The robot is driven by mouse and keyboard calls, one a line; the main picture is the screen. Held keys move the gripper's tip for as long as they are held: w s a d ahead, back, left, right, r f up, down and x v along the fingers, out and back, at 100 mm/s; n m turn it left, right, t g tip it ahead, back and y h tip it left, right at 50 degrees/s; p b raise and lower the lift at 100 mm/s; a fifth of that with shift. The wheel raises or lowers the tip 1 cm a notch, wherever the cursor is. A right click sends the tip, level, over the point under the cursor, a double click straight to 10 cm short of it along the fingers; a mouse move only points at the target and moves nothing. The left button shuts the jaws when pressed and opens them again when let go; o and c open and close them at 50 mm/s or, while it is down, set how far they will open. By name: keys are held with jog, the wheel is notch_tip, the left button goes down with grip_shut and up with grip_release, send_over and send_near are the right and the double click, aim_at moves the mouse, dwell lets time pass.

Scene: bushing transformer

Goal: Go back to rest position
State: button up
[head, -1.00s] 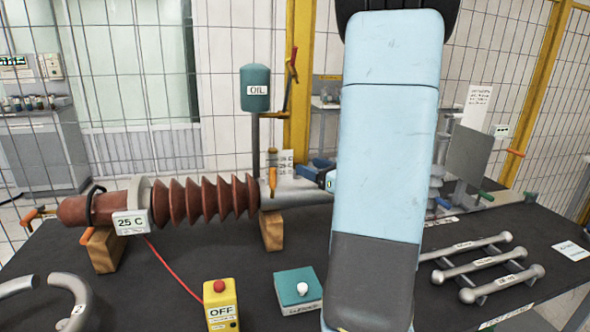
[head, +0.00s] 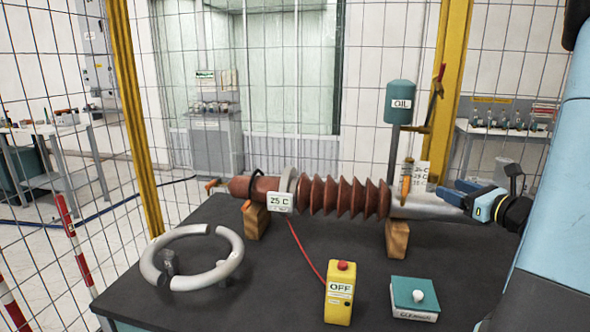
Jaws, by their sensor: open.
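My gripper (head: 468,193) is at the right, open, with its blue fingers pointing left. It is close to the right end of the silver metal tube of the bushing (head: 345,197); I cannot tell whether they touch. My pale blue arm fills the right edge of the view and hides what lies behind it. The bushing has a ribbed brown body and lies level on wooden blocks (head: 397,238). A 25 C display (head: 279,202) is at its left part.
A table (head: 240,305) carries a split silver ring (head: 168,277), a yellow OFF box (head: 339,296) and a teal button box (head: 414,300). A green OIL tank (head: 400,102) stands behind the bushing. Yellow posts (head: 136,120) and wire fencing stand behind the table.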

jog(key=s+a+n+g+y, duration=0.2)
jog(key=s+a+n+g, duration=0.3)
jog(key=a+n, duration=0.4)
jog(key=s+a+n+g+y, duration=0.1)
jog(key=s+a+n+g, duration=0.5)
jog(key=a, duration=0.5)
jog(key=s+r+n+h, duration=0.4)
jog(key=s+n+h, duration=0.5)
jog(key=n, duration=0.6)
jog(key=shift+d+n, duration=0.25)
jog(key=shift+n, duration=0.15)
